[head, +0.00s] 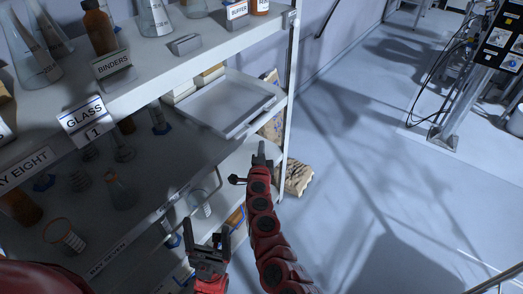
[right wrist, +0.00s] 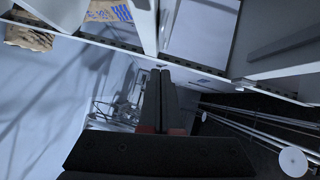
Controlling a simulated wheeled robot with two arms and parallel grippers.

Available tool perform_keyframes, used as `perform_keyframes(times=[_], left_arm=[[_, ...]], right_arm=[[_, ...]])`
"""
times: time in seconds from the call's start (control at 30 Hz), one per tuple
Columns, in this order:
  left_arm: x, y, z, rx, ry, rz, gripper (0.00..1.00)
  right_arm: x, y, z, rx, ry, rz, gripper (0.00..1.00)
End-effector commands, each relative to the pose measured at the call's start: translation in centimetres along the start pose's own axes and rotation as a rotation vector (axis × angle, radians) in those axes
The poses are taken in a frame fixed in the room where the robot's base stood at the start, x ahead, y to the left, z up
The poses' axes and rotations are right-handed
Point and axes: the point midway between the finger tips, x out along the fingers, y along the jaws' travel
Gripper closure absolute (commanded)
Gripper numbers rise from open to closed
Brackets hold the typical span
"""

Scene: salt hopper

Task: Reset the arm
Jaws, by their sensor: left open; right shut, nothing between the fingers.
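My right arm (head: 264,220) is red and black and reaches up from the bottom middle of the head view. Its gripper (head: 261,152) is at the shelf's right edge, near a grey tray. In the right wrist view the right gripper (right wrist: 160,88) has its two dark fingers together, with nothing between them. My left gripper (head: 206,240) is at the bottom of the head view, left of the right arm. Its dark fingers are apart and nothing shows between them.
A metal shelf unit (head: 235,50) with glassware fills the left. The grey tray (head: 220,102) rests on its middle level. A tan sack (head: 298,178) lies on the floor beside the shelf. The floor (head: 360,180) to the right is open, with an equipment stand (head: 455,100) further back.

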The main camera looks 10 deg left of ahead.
Motion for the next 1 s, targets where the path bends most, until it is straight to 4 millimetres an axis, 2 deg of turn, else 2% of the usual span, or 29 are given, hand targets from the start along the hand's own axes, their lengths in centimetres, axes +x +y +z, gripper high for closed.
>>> perform_keyframes(times=[0.2, 0.5, 0.57, 0.63, 0.67, 0.77, 0.83, 0.9, 0.97, 1.0], left_arm=[[0.2, 0.0, 0.0, 0.000, 0.000, 0.000, 0.19], [0.3, 0.0, -0.1, 0.000, 0.000, 0.000, 0.19], [0.3, 0.0, -0.1, 0.000, 0.000, 0.000, 0.19], [0.3, 0.0, -0.1, 0.000, 0.000, 0.000, 0.19], [0.2, 0.0, 0.0, 0.000, 0.000, 0.000, 0.19], [0.2, 0.0, -0.1, 0.000, 0.000, 0.000, 0.19], [0.2, 0.0, 0.0, 0.000, 0.000, 0.000, 0.19], [0.2, 0.0, 0.0, 0.000, 0.000, 0.000, 0.19], [0.3, 0.0, -0.1, 0.000, 0.000, 0.000, 0.19], [0.3, 0.0, -0.1, 0.000, 0.000, 0.000, 0.19]], right_arm=[[-1.5, 0.0, 0.1, 0.003, -0.002, 0.001, 1.00], [-2.0, 0.1, -0.1, -0.002, 0.002, 0.002, 1.00], [-2.0, 0.5, -0.4, -0.007, 0.011, 0.006, 1.00], [-2.1, 1.6, -1.5, -0.023, 0.043, 0.020, 1.00], [-2.1, 2.4, -2.3, -0.035, 0.068, 0.030, 1.00], [-3.0, 6.2, -7.0, -0.108, 0.201, 0.075, 1.00], [-4.6, 9.2, -11.6, -0.185, 0.332, 0.106, 1.00], [-6.9, 11.5, -16.5, -0.284, 0.474, 0.124, 1.00], [-9.6, 12.7, -20.8, -0.378, 0.603, 0.122, 1.00], [-11.7, 12.9, -23.6, -0.448, 0.692, 0.109, 1.00]])
